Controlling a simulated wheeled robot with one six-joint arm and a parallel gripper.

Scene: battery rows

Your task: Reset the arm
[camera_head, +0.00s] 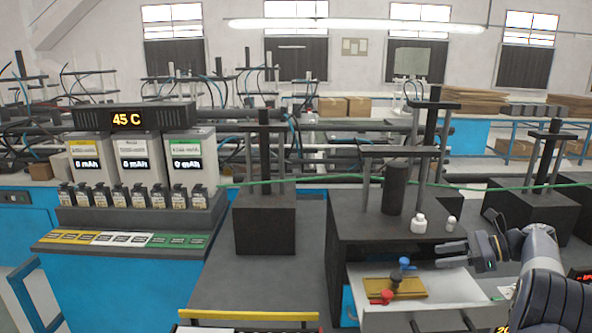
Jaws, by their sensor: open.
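My gripper (453,255) is at the right, at the end of my arm (540,270), which reaches in from the lower right. Its two dark fingers point left and stand apart. Nothing shows between them. The gripper is above a white sheet (455,288) on the bench, to the right of a blue knob (405,264). I cannot tell how far the fingertips are from the knob.
A black stand (265,215) is mid-bench. At left, a battery tester (140,160) shows "45 C" above several cells. A green cable crosses the scene.

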